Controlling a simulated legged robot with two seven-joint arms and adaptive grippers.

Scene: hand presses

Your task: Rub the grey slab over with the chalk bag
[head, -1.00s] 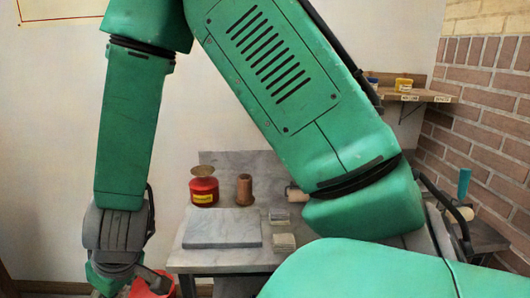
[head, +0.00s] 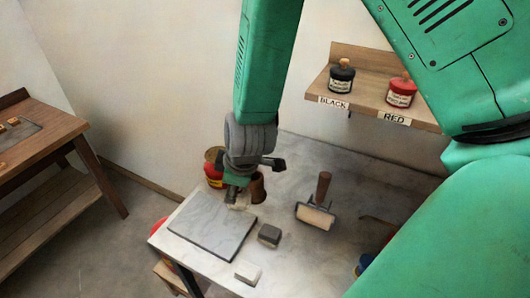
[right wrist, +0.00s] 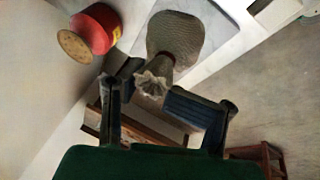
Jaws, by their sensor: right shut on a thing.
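The grey slab (head: 208,232) lies flat on the table's left part in the head view. My right gripper (head: 238,190) is over its far edge, pointing down. It is shut on the neck of the chalk bag, whose pale body (head: 238,204) shows small below the fingers. In the right wrist view the bag (right wrist: 180,40) is a rounded grey cloth pouch with a ruffled, tied neck between the fingers (right wrist: 165,100). Part of the slab (right wrist: 232,14) shows beyond it. I cannot tell whether bag and slab touch. My left gripper is not in view.
A grey block (head: 269,235), a white block (head: 248,272) and a roller (head: 316,212) lie right of the slab. A shelf (head: 355,98) holds black and red jars.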

